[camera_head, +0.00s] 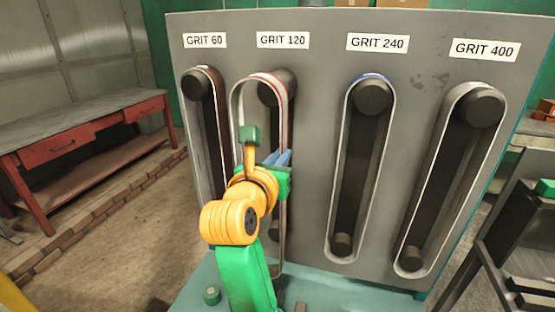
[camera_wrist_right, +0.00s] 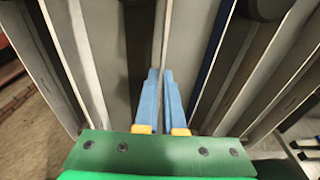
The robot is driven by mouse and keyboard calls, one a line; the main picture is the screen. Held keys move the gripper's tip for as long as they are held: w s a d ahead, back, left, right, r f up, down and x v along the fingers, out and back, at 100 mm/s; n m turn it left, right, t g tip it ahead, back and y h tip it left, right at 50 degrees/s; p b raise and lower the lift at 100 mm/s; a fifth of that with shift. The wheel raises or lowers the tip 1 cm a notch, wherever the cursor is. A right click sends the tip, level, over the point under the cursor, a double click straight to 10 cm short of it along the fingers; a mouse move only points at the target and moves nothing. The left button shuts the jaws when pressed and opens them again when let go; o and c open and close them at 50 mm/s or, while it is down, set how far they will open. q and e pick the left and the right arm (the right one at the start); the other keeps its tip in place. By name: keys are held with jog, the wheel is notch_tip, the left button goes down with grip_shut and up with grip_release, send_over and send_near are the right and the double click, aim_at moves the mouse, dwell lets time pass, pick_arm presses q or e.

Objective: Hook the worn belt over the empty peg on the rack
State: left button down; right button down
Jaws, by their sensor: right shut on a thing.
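A grey panel (camera_head: 318,120) carries belts on dark rollers under labels GRIT 60, 120, 240 and 400. At GRIT 120 a pale belt with a reddish edge (camera_head: 236,105) forms a tall loop, standing out to the left of the dark upper roller (camera_head: 284,88). Whether it still touches the roller I cannot tell. My right gripper (camera_head: 283,157) has its blue fingers shut on this belt's right strand. In the right wrist view the strand (camera_wrist_right: 163,35) runs edge-on up from between the fingertips (camera_wrist_right: 162,75). My arm hides part of the loop. No empty peg is recognisable. My left gripper is out of view.
Belts at GRIT 60 (camera_head: 187,110), GRIT 240 (camera_head: 391,115) and GRIT 400 (camera_head: 440,140) sit around their rollers. A red workbench (camera_head: 90,118) stands left and a dark metal frame (camera_head: 500,225) stands right. The floor between bench and panel is largely clear.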

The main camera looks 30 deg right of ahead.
jog(key=shift+r+p+x, duration=0.25)
jog(key=shift+p+x, duration=0.05)
jog(key=shift+x, duration=1.6)
jog(key=shift+r+p+x, duration=0.2)
jog(key=shift+p+x, duration=0.05)
jog(key=shift+x, duration=1.65)
jog(key=shift+r+p+x, duration=0.25)
jog(key=shift+p+x, duration=0.05)
jog(key=shift+x, duration=1.6)
jog(key=shift+f, duration=0.1)
jog(key=shift+f+b, duration=0.2)
jog(key=shift+b, duration=0.1)
jog(key=c, duration=0.6)
grip_release()
